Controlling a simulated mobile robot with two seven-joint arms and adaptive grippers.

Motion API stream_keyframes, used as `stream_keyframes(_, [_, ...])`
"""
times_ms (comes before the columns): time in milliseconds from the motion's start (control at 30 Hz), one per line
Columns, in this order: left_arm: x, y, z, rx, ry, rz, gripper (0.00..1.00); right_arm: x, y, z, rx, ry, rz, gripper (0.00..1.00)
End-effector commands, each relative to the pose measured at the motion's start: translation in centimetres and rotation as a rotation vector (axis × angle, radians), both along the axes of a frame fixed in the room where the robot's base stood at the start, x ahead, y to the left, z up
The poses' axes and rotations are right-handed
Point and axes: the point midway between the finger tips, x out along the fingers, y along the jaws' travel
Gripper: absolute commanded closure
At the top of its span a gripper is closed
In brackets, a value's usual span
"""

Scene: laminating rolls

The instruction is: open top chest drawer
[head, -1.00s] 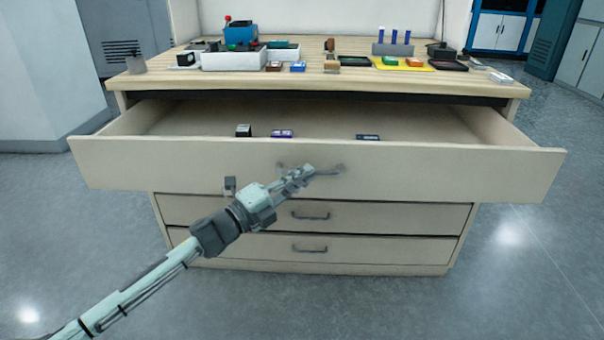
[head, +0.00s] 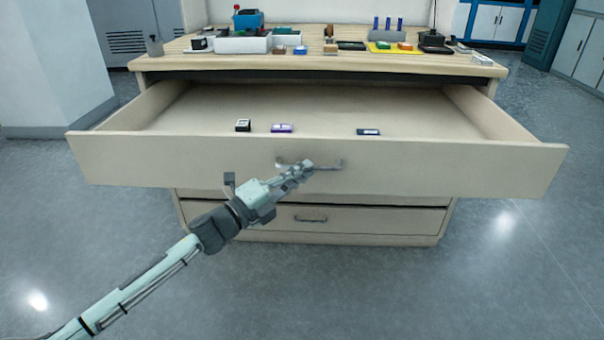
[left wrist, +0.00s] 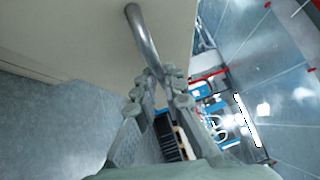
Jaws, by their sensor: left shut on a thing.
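The top chest drawer (head: 200,163) is pulled far out of the wooden-topped chest, and its inside shows. My left gripper (head: 304,170) is shut on the drawer handle (head: 328,168) at the middle of the drawer front. In the left wrist view the fingers (left wrist: 165,82) close around one end of the metal handle bar (left wrist: 143,38). Three small items lie in the drawer: a black-and-white box (head: 243,125), a purple box (head: 282,128) and a dark flat box (head: 368,132). My right gripper is not in view.
A lower drawer with a handle (head: 310,218) is shut beneath the open one. The chest top (head: 300,62) holds trays, small boxes and blue-topped posts (head: 388,24). Grey floor (head: 500,270) is clear in front and to both sides.

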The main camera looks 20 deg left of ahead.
Motion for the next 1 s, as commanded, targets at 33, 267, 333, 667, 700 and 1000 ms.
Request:
stream_keyframes(33, [-0.2, -0.2, -0.2, 0.0, 0.002, -0.007, 1.0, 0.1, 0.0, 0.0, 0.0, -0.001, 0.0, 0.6])
stream_keyframes(267, [-0.3, -0.4, -0.3, 0.0, 0.004, -0.011, 1.0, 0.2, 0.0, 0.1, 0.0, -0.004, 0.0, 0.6])
stream_keyframes(333, [-0.4, -0.4, -0.3, 0.0, 0.004, -0.012, 0.89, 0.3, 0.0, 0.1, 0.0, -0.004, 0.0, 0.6])
stream_keyframes(667, [-0.2, -0.3, -0.2, 0.0, 0.002, -0.008, 0.69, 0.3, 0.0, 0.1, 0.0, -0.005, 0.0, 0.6])
stream_keyframes(700, [-0.2, -0.2, -0.2, 0.0, 0.002, -0.007, 0.69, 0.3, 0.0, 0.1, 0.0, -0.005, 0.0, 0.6])
stream_keyframes(1000, [-2.4, 1.0, -0.7, 0.0, 0.005, -0.006, 0.69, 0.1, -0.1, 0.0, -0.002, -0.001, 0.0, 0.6])
